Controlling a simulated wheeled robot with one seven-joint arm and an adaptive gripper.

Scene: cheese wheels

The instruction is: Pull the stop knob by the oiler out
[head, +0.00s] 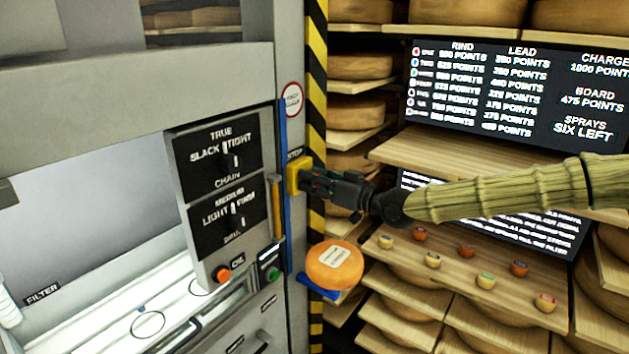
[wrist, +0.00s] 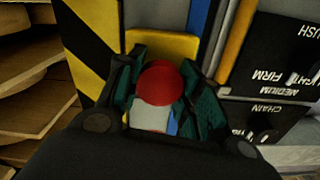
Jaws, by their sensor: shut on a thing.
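The stop knob is a round red knob (wrist: 160,84) on a yellow box (wrist: 178,44), seen in the wrist view. In the head view the yellow box (head: 293,177) sits under a STOP label on the grey machine's post, and the knob is hidden by my fingers. My gripper (head: 315,182) reaches in from the right, level with the box. In the wrist view its green-padded fingers (wrist: 164,76) stand on either side of the knob, shut on it. How far out the knob stands is hard to tell.
A black dial panel (head: 218,165) and an orange button (head: 222,274) marked OIL are left of the post; a green button (head: 272,274) is below. An orange cheese wheel (head: 334,270) lies below my gripper. Shelves (head: 465,265) with small cheeses and sign boards are right.

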